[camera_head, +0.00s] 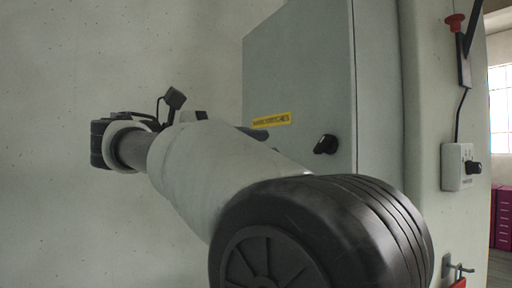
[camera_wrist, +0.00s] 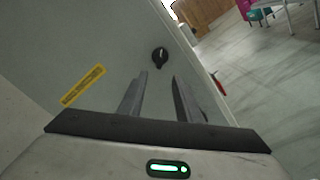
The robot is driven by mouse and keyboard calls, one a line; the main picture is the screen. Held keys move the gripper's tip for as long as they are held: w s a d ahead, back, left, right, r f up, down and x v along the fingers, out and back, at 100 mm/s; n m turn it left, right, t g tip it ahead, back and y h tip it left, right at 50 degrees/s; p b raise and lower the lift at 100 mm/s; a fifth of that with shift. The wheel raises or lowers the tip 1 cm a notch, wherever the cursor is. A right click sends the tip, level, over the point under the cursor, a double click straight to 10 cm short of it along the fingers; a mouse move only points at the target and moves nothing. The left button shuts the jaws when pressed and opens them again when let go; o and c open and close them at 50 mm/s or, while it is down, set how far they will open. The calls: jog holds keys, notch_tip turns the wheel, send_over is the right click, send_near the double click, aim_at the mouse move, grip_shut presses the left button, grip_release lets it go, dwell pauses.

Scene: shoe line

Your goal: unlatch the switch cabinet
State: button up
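The switch cabinet (camera_head: 300,70) is a grey-green metal box on the wall, with its door closed. A black latch knob (camera_head: 325,144) sits low on the door near its right edge, and a yellow label (camera_head: 271,120) is to its left. In the wrist view the knob (camera_wrist: 160,55) is beyond the fingertips, with the yellow label (camera_wrist: 83,86) at left. My gripper (camera_wrist: 161,82) is open, its two fingers apart with nothing between them, and the knob is not touched.
A control box (camera_head: 458,167) with a black knob and a red-knobbed lever (camera_head: 456,23) are on the pillar at right. A hook (camera_head: 459,268) is below them. Open floor (camera_wrist: 260,75) shows right of the cabinet. The wall (camera_head: 70,60) at left is bare.

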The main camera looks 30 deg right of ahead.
aim_at(318, 145)
jog(key=d, duration=0.9)
jog(key=w+d, duration=0.1)
jog(key=d, duration=0.4)
jog(key=shift+d, duration=0.15)
grip_shut()
